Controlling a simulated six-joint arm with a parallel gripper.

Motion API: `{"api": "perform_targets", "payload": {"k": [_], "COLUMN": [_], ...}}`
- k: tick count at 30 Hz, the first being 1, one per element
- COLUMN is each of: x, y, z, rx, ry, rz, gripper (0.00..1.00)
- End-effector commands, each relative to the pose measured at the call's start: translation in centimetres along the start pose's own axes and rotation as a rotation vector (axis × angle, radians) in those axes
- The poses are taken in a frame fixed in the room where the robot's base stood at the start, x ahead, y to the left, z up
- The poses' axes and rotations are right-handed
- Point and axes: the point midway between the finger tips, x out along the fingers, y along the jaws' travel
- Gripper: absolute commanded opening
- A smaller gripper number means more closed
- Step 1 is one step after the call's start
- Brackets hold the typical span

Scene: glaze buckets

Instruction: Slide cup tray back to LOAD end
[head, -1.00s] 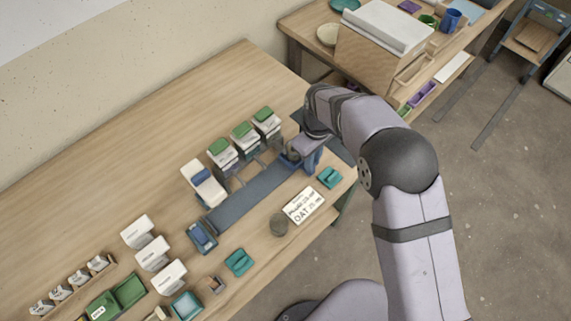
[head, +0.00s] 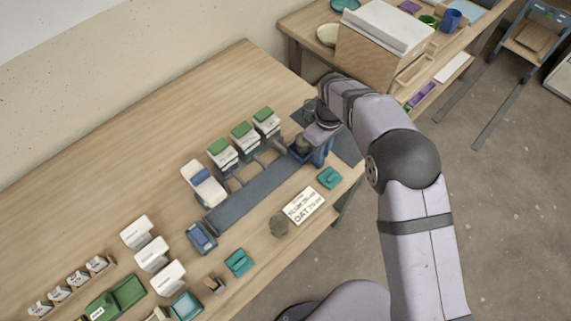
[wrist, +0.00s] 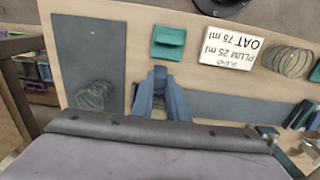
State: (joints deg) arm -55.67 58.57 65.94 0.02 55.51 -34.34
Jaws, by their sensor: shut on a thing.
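My gripper (head: 318,155) is at the right end of the long blue-grey track (head: 255,190) in the head view. In the wrist view its blue fingers (wrist: 160,80) are close together, shut on the cup tray, which is mostly hidden behind the gripper. A small brownish cup (head: 302,145) shows just left of the gripper, apparently on the tray. In the wrist view, the track (wrist: 225,105) runs off to the right. I cannot make out any LOAD marking.
White dispensers with green lids (head: 244,136) line the back of the track. A white unit with a blue top (head: 204,183) stands left of them. In front are a sign card (head: 303,205), a ribbed jar (head: 279,224) and a teal block (head: 329,177). A dark mat (wrist: 88,55) lies beyond the track.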

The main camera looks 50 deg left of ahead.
Motion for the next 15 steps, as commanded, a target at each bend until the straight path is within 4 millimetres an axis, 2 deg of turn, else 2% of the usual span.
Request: {"api": "perform_targets", "payload": {"k": [2, 3, 4, 15], "x": [-0.09, -0.09, -0.09, -0.27], "y": [0.07, 0.07, 0.06, 0.01], "z": [-0.07, -0.07, -0.07, -0.02], "rx": [0.000, 0.000, 0.000, 0.000], "ry": [0.003, 0.003, 0.002, 0.001], "rz": [0.002, 0.002, 0.002, 0.001], "gripper": [0.00, 0.24, 0.30, 0.30]}}
